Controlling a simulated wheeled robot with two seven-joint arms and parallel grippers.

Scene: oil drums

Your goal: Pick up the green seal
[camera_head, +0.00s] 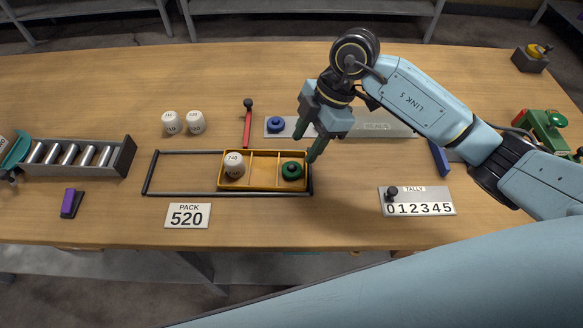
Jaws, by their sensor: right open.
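The green seal (292,171), a round disc with a knob, sits in the right compartment of the yellow tray (250,189). A white drum marked 740 (234,165) stands in the left compartment, and the middle one is empty. My right gripper (307,142) is open and points down just above and behind the green seal. Its fingers are spread apart, with nothing seen between them. One fingertip looks close to the tray's right end; I cannot tell whether it touches. My left gripper is not in view.
A black rail frame (180,194) surrounds the tray. A blue seal (275,124) lies on a grey plate behind, beside a red-handled hammer (247,128). Two white drums (195,122) stand at back left. A PACK 520 card (188,215) and a TALLY plate (418,201) lie in front.

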